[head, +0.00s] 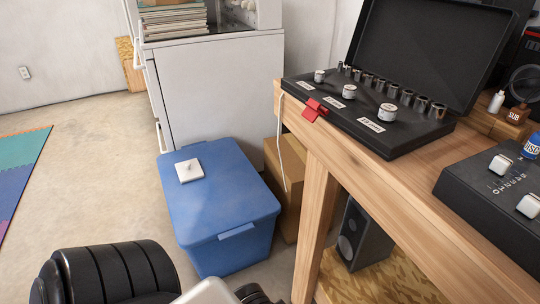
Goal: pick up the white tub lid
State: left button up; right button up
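A small white square lid (190,170) with a little knob on top lies on the blue lidded storage bin (232,207), near the bin's far left corner. It looks flat, with nothing on it or touching it from above. Neither of my grippers shows in the head view, so I cannot see whether they are open or shut.
A wooden workbench (422,182) with a black open case (385,122) stands right of the bin. A white cabinet (215,90) is behind the bin, a cardboard box (290,185) beside it. A dark rounded segmented shape fills the bottom left. The floor left of the bin is clear.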

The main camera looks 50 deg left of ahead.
aim_at(188, 170)
jog(key=k+j, duration=0.15)
jog(key=k, duration=0.75)
jog(key=k+j, duration=0.15)
jog(key=j, duration=0.25)
jog(key=k+j, duration=0.15)
jog(key=j, duration=0.2)
jog(key=k+j, duration=0.2)
jog(key=j, duration=0.2)
